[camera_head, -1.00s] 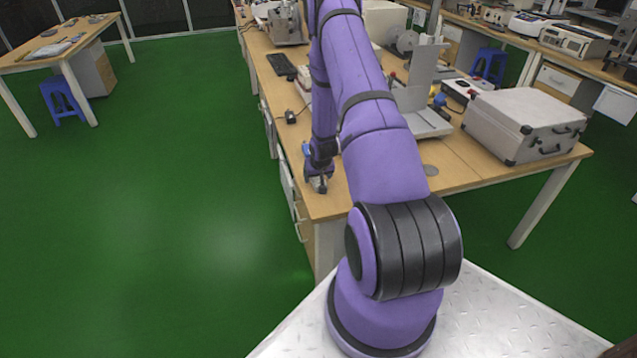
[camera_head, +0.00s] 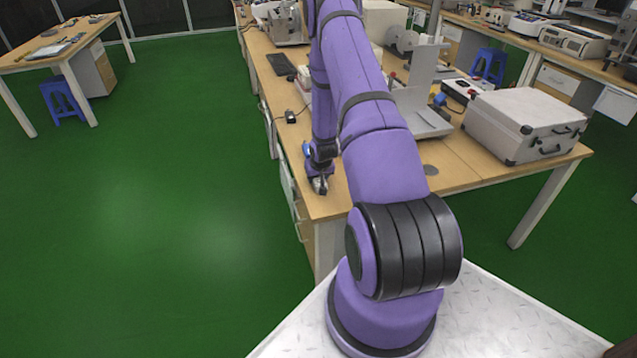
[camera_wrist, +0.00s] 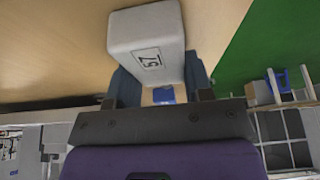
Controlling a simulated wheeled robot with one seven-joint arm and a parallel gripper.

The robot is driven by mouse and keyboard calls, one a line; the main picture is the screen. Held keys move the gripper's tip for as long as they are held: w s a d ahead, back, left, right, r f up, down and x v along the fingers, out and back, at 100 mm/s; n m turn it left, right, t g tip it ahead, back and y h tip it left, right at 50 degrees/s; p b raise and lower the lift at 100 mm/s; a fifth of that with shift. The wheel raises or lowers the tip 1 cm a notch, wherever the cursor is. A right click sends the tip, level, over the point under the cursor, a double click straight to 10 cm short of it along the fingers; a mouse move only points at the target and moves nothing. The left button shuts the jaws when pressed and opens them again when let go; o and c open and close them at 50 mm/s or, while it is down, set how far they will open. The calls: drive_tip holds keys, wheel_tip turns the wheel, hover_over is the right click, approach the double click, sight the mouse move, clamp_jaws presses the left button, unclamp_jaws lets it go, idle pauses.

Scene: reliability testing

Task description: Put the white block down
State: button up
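The white block (camera_wrist: 146,32) is a pale box with rounded edges and a dark printed "57" label on the face towards the wrist camera. My gripper (camera_wrist: 160,88) has one finger on each side of it, and both fingers appear to touch its sides. In the head view my gripper (camera_head: 319,186) points down at the near left corner of the wooden table (camera_head: 335,206). The block is too small there to make out clearly. I cannot tell whether its underside touches the tabletop.
A silver case (camera_head: 522,122) stands on the right of the table. A metal stand (camera_head: 425,118) is behind my arm. A black keyboard (camera_head: 281,64) and a small black object (camera_head: 290,117) lie along the left edge.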

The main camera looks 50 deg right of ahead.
drive_tip(key=c, duration=0.4)
drive_tip(key=shift+r, duration=0.95)
wheel_tip(320, 180, up, 2)
drive_tip(key=shift+r, duration=0.25)
drive_tip(key=s+a, duration=0.2)
drive_tip(key=s, duration=0.2)
drive_tip(key=s+a, duration=0.3)
drive_tip(key=s, duration=0.2)
drive_tip(key=s+a+r, duration=0.1)
drive_tip(key=s+a, duration=0.2)
drive_tip(key=s, duration=0.1)
drive_tip(key=shift+s+a, duration=0.2)
drive_tip(key=shift+s, duration=0.1)
